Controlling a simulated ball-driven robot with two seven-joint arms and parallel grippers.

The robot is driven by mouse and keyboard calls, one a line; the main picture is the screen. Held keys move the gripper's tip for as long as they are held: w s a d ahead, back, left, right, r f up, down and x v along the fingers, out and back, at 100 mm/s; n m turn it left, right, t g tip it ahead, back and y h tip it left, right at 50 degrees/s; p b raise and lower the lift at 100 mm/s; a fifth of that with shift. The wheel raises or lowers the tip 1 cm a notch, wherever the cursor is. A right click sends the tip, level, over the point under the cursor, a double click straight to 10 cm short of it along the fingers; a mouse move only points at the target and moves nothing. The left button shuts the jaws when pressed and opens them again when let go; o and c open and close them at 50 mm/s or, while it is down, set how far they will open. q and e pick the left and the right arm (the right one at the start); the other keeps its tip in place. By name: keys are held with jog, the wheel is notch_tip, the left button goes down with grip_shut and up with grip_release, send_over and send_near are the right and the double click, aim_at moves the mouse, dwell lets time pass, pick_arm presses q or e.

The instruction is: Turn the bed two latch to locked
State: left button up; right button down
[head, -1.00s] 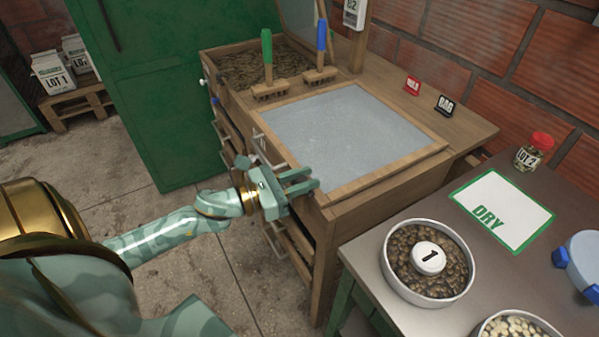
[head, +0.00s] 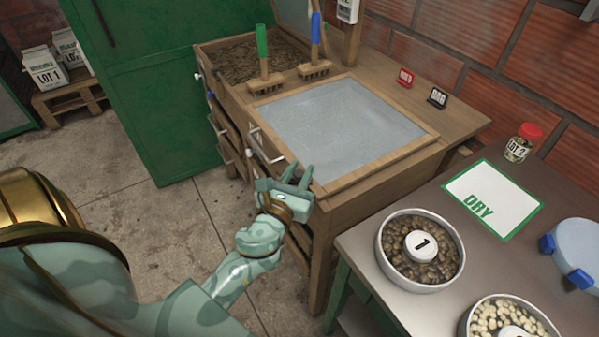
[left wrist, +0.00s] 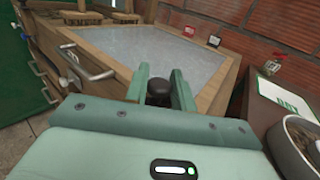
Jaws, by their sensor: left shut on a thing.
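The latch shows as a dark round knob (left wrist: 159,91) in the left wrist view, between my left fingers at the near corner of the bed with the grey surface (head: 340,128). I take this bed to be bed two. My left gripper (head: 297,175) is at the bed's front corner in the head view, its fingers pointing away from me. In the left wrist view the gripper (left wrist: 161,88) is closed around the knob. The knob is hidden in the head view, and its turn position cannot be read. My right gripper is not in view.
A silver bar handle (head: 264,147) sticks out from the bed front, left of my gripper. A grey table (head: 372,262) at the right holds a bowl (head: 391,272) and a DRY card (head: 498,195).

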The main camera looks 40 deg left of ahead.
pick_arm(q)
jog(key=shift+f+y, duration=0.1)
jog(key=shift+y, duration=0.2)
jog(key=o, duration=0.9)
jog(key=b+v, duration=0.6)
jog(key=v, duration=1)
jog(key=shift+s+b, duration=0.2)
jog(key=shift+b, duration=0.1)
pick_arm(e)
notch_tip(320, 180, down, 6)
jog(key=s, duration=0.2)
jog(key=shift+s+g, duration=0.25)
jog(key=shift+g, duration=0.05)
pick_arm(q)
jog(key=shift+o, duration=0.3)
jog(key=shift+r, duration=0.2)
